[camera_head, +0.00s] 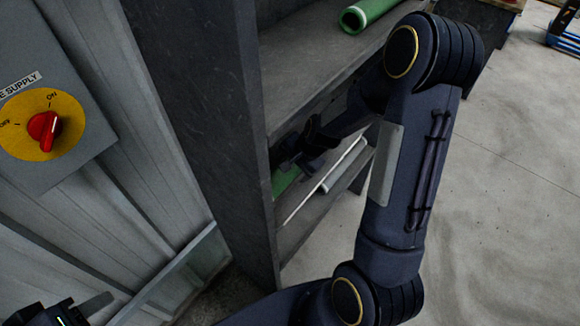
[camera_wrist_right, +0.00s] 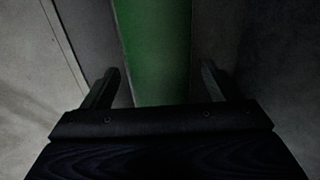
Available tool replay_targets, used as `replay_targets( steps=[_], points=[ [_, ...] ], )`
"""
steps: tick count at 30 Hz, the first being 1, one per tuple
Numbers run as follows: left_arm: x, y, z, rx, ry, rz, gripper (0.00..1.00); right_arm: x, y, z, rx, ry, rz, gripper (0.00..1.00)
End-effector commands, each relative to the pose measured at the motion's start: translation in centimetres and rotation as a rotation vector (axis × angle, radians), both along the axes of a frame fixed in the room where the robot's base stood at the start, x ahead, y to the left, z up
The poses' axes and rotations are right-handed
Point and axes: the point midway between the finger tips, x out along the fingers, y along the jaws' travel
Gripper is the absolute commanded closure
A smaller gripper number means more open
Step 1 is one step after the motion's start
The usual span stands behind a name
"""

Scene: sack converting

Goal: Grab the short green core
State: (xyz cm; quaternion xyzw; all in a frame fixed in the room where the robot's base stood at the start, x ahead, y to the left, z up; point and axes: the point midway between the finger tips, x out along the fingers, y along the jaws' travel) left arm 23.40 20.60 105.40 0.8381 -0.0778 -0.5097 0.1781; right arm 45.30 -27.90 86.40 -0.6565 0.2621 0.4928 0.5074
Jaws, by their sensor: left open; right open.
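A green core (camera_head: 285,181) lies on the lower shelf, partly hidden by my right gripper (camera_head: 290,155), which reaches into the shelf opening. In the right wrist view the green core (camera_wrist_right: 157,45) runs up the picture between the two open fingers of my right gripper (camera_wrist_right: 160,82), with a gap on each side. Its full length is not visible. Another green core (camera_head: 366,14) lies on the upper shelf, its hollow end showing. My left gripper (camera_head: 78,308) shows only partly at the bottom left corner, open and away from the cores.
The dark shelf unit (camera_head: 225,120) has an upright side panel left of my right gripper. A pale, thin roll (camera_head: 345,165) lies beside the green core on the lower shelf. A grey switch box (camera_head: 60,80) with a red knob is on the left wall. Open floor (camera_head: 510,200) lies right.

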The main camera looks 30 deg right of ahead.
Motion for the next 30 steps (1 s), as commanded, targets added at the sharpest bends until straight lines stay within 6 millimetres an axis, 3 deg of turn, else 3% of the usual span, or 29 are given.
replay_targets(
  steps=[6,20,30],
  points=[
    [0.0,0.0,0.0,0.0,0.0,0.0,0.52,0.03,0.01,0.02,0.0,-0.001,0.001,0.2],
    [0.0,-0.01,0.01,0.0,0.0,0.0,0.52,0.05,0.01,0.09,0.0,-0.002,0.001,0.8],
    [0.0,0.0,-0.1,0.0,0.0,0.0,0.52,-0.15,-0.38,0.5,0.0,-0.002,0.0,0.81]
  ],
)
